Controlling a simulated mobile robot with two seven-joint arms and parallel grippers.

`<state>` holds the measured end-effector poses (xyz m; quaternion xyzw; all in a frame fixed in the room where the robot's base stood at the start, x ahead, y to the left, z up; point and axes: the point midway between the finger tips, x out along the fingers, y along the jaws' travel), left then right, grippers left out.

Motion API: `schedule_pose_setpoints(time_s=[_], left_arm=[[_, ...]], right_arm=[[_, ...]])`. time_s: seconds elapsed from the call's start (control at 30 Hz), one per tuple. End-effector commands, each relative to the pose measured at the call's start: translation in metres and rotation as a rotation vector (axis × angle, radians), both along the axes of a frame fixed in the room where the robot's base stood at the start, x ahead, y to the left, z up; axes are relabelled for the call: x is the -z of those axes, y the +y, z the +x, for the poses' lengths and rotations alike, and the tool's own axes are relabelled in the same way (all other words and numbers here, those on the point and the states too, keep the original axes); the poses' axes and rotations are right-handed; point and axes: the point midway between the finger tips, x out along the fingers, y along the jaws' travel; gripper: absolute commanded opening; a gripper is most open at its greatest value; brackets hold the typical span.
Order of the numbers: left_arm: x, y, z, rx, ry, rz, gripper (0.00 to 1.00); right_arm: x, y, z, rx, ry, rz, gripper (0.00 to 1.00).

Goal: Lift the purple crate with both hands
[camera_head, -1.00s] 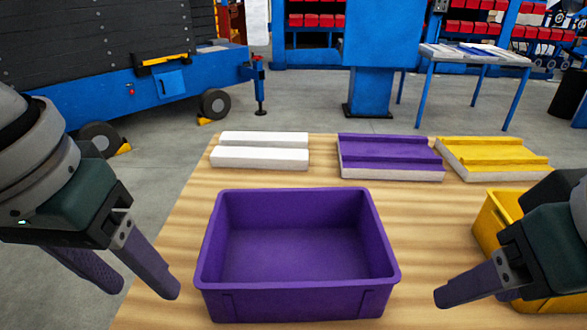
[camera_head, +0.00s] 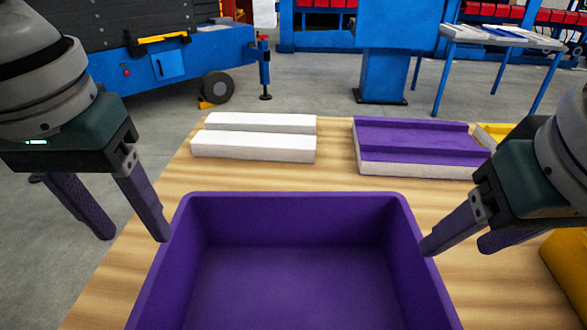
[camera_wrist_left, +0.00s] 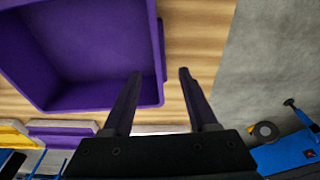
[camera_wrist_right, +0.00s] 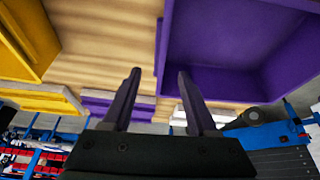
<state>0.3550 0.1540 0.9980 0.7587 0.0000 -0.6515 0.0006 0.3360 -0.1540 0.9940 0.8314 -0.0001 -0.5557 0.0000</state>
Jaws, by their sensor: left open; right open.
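The purple crate (camera_head: 290,285) stands empty on the wooden table, its near part cut off by the head view's lower edge. My left gripper (camera_head: 134,238) is open at the crate's left side, its inner fingertip by the rim. In the left wrist view the crate wall (camera_wrist_left: 156,40) lies between the lines of the two fingers (camera_wrist_left: 160,72). My right gripper (camera_head: 458,248) is open at the right side, inner fingertip by the rim. In the right wrist view the crate's side wall (camera_wrist_right: 165,40) lies between its fingers (camera_wrist_right: 159,71). Whether the fingers reach below the rim, I cannot tell.
White blocks (camera_head: 255,145), a purple panel piece (camera_head: 415,140) and a yellow piece (camera_head: 497,130) lie behind the crate. A yellow crate (camera_head: 570,262) stands at the right, beside my right gripper. Bare table shows left of the crate.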

Motion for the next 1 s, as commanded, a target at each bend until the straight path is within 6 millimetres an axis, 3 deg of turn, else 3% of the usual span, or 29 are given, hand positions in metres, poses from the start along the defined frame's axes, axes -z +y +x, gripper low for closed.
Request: schedule_pose_setpoints(time_s=[0.2,0.43,0.6,0.9,1.0], left_arm=[[0.039,0.001,0.004,0.0,0.007,0.003,0.59],[0.071,0.0,0.01,0.0,0.005,0.001,0.59],[0.081,0.0,0.011,0.001,0.002,0.001,0.59],[0.083,0.0,0.012,0.001,0.001,0.001,0.59],[0.083,0.0,0.012,0.001,0.001,0.001,0.47]], right_arm=[[0.037,-0.001,0.013,0.0,0.006,-0.001,0.59],[0.066,0.0,0.027,0.0,0.003,0.0,0.59],[0.076,0.0,0.031,0.0,0.001,0.0,0.59],[0.077,0.0,0.032,0.0,0.0,0.0,0.59],[0.077,0.0,0.031,0.0,0.0,0.0,0.47]])
